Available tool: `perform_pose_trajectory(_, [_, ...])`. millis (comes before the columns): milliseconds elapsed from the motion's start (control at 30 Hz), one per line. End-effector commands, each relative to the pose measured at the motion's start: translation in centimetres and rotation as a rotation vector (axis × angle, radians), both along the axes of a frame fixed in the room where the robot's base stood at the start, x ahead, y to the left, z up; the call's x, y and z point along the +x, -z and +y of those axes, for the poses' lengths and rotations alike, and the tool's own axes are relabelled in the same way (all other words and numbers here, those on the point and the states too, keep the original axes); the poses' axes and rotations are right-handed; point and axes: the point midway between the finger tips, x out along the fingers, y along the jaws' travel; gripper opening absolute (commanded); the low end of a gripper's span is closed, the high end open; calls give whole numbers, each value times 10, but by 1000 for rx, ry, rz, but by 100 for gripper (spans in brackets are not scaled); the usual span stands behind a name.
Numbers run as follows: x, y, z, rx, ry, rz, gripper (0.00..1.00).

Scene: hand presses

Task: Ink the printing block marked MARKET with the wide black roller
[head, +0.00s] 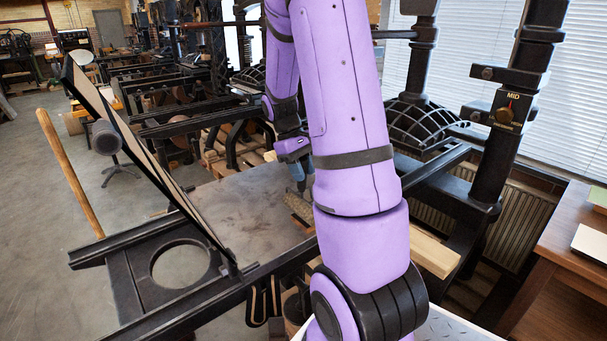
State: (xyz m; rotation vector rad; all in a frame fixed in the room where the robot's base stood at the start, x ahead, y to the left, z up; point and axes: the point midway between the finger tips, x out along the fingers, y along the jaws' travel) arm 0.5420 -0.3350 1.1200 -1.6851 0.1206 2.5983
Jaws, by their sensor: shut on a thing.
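My gripper (299,187) is low over the flat grey press bed (225,200), partly hidden by my purple arm. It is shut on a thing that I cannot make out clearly. A grey-brown speckled piece (298,207) lies just under the fingertips, at the bed's right part, half covered by my arm. I cannot tell whether it is the block or a roller, or whether the fingers touch it. No MARKET lettering is readable. I cannot pick out the wide black roller for sure.
A tilted dark frame (150,165) rises left of the bed. Black rails and a post with a MID dial (506,108) stand right. A pale wooden bar (435,254) shows beside my arm. A wooden table (570,255) is at far right. Open floor (45,235) lies left.

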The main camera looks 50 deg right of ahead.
Motion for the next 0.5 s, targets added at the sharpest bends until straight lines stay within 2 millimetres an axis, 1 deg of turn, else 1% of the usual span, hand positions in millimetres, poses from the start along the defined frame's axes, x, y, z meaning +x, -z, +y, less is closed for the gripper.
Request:
perform_pose_trajectory(100, [0,-9,0,-2,0,-3,13])
perform_pose_trajectory(500, [0,-34,0,-1,0,-2,13])
